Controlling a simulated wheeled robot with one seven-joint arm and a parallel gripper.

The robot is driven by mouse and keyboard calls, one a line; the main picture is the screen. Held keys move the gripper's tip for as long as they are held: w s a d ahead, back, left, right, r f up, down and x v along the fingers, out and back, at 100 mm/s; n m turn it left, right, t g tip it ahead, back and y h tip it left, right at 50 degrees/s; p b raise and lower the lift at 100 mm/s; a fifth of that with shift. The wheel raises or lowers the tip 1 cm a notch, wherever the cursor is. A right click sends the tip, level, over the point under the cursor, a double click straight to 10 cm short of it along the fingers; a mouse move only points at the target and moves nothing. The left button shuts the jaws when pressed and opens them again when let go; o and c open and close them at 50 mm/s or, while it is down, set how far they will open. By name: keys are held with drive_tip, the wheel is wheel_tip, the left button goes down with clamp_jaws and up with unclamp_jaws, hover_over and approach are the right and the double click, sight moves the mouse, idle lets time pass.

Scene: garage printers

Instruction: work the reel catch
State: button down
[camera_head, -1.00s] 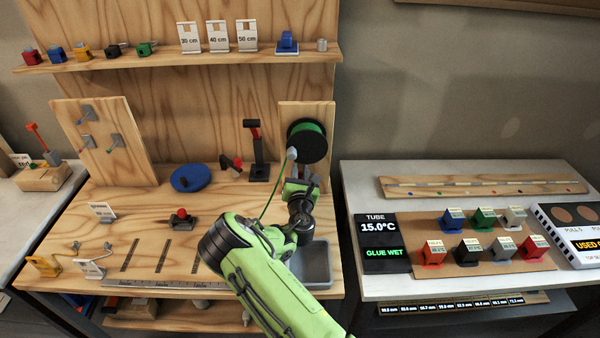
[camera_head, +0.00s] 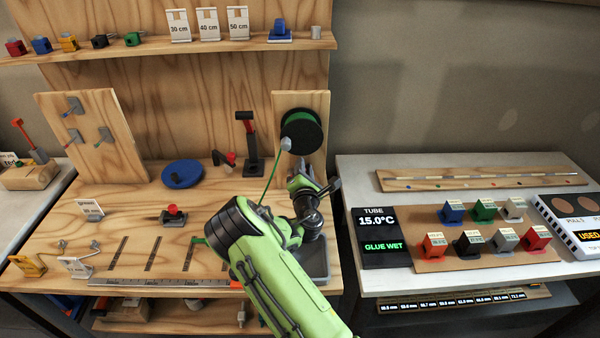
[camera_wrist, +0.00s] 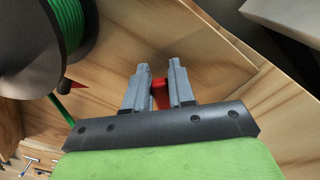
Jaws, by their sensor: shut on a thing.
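The reel (camera_head: 301,132) is a black-rimmed spool of green strand on an upright wooden board (camera_head: 283,105). Its dark flange and green winding also show at the upper left of the wrist view (camera_wrist: 35,50). My gripper (camera_head: 332,186) is below and slightly right of the reel. In the wrist view, its grey fingers (camera_wrist: 160,85) are closed on a small red piece, apparently the reel catch (camera_wrist: 160,94). The fingers hide most of it. In the head view my arm and gripper hide the catch.
A green strand (camera_head: 270,180) runs down from a pale guide (camera_head: 286,144) by the reel. A black stand with a red-tipped lever (camera_head: 250,140) and a blue disc (camera_head: 182,174) stand left of the board. A grey tray (camera_head: 317,262) lies under my arm.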

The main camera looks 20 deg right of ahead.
drive_tip(key=m+b, duration=0.1)
drive_tip(key=f+m+b, duration=0.1)
drive_tip(key=m, duration=0.1)
drive_tip(key=d+f+m+b, duration=0.1)
drive_tip(key=shift+s+d+f, duration=0.1)
drive_tip(key=shift+s, duration=0.15)
drive_tip(key=shift+s+d+f+m+b, duration=0.1)
drive_tip(key=shift+f+m+b, duration=0.25)
drive_tip(key=shift+m+b, duration=0.55)
drive_tip(key=shift+f+m+b, duration=0.3)
drive_tip(key=shift+m+b, duration=0.35)
drive_tip(key=shift+m, duration=0.35)
drive_tip(key=c, duration=1)
unclamp_jaws()
drive_tip(key=shift+c, duration=0.2)
